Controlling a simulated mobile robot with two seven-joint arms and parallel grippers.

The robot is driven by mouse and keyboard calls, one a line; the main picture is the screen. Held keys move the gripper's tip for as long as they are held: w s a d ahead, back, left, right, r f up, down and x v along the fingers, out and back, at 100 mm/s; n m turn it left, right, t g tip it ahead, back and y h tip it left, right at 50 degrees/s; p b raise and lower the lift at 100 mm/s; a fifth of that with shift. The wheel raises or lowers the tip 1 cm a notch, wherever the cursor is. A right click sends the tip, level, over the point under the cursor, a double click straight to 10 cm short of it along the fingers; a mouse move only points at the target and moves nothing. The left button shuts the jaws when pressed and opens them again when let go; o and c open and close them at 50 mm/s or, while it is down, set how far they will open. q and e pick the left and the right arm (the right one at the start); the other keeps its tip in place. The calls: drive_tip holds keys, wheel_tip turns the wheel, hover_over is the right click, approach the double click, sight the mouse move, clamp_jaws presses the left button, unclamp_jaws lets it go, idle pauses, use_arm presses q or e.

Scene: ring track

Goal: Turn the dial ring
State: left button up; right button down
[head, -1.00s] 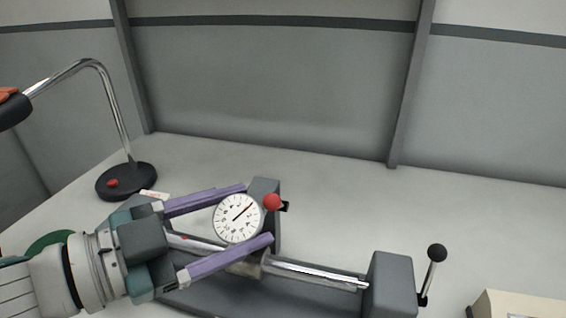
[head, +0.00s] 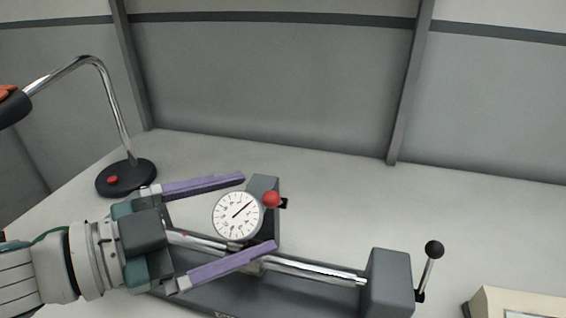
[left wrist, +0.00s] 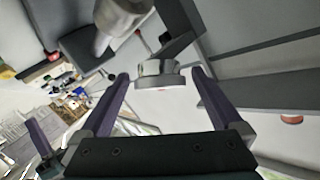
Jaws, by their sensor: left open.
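The dial (head: 238,215) has a round white face with black marks and a pointer. It is mounted on a grey stand with a red ball beside its upper right edge. My left gripper (head: 259,211) is open, its purple fingers on either side of the dial, one above and one below, with gaps to both. In the left wrist view the dial ring (left wrist: 160,76) shows edge-on as a metal ring between the spread fingertips. A purple finger-like part (left wrist: 39,136) at the lower left of that view may be my right gripper; its opening cannot be seen.
A metal rail (head: 310,270) runs right from the stand to a grey block (head: 390,282) with a black-knobbed lever (head: 432,262). A bent-arm lamp with a black base (head: 126,180) stands at left. A cream box (head: 520,303) is at lower right. The table behind is clear.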

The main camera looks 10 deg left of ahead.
use_arm(q)
drive_tip(key=v, duration=1)
drive_tip(key=shift+p, duration=0.3)
